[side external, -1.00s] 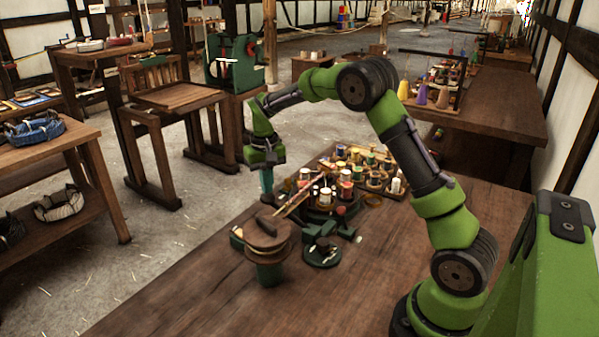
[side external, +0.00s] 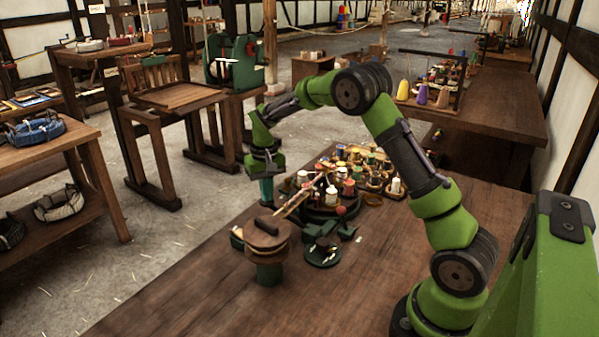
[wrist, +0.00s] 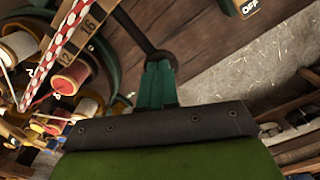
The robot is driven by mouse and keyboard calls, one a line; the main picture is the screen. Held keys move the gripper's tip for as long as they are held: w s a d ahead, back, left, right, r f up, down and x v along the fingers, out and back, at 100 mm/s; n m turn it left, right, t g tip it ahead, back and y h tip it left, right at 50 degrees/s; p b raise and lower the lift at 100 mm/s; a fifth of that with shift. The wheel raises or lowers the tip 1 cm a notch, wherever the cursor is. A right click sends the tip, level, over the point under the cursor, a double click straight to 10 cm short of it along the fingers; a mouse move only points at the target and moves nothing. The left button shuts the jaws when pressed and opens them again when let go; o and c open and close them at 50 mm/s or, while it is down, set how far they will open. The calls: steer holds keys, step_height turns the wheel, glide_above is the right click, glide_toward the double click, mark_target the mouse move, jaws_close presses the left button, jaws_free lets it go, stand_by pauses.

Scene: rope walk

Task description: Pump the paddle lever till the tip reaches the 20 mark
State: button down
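My gripper (side external: 266,187) points down above the far left edge of the wooden bench. In the wrist view its teal fingers (wrist: 157,88) look shut together. Their tips meet the rounded end of a dark lever arm (wrist: 132,28); whether they touch it or are just over it I cannot tell. A red-and-white striped strip (wrist: 63,45) runs beside a wooden scale (wrist: 84,33) with the marks 12 and 16. The pointer tip and the 20 mark I cannot make out. In the side view the striped strip (side external: 297,202) slants up beside the spools.
Thread spools (side external: 349,187) crowd the bench right of my gripper. A round wooden-topped stand (side external: 267,240) and a dark green device (side external: 322,243) stand nearer the camera. An OFF label (wrist: 249,7) shows in the wrist view. The bench's front (side external: 210,305) is clear.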

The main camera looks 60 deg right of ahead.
steer(key=shift+f, duration=0.4)
stand_by(0.5)
steer(key=shift+r, duration=1.85)
steer(key=shift+s+r, duration=0.1)
steer(key=shift+r, duration=0.05)
steer(key=s+a+r+n+t+y, duration=0.1)
steer(key=s+a+r+t, duration=0.3)
steer(key=s+a+r, duration=0.65)
steer(key=s+a+r+t, duration=0.1)
steer(key=s+a, duration=0.1)
steer(key=s, duration=0.5)
steer(key=s+a+r+n+t+y, duration=0.1)
steer(key=s+a+r+t, duration=0.1)
steer(key=s, duration=0.5)
steer(key=shift+s+a, duration=0.15)
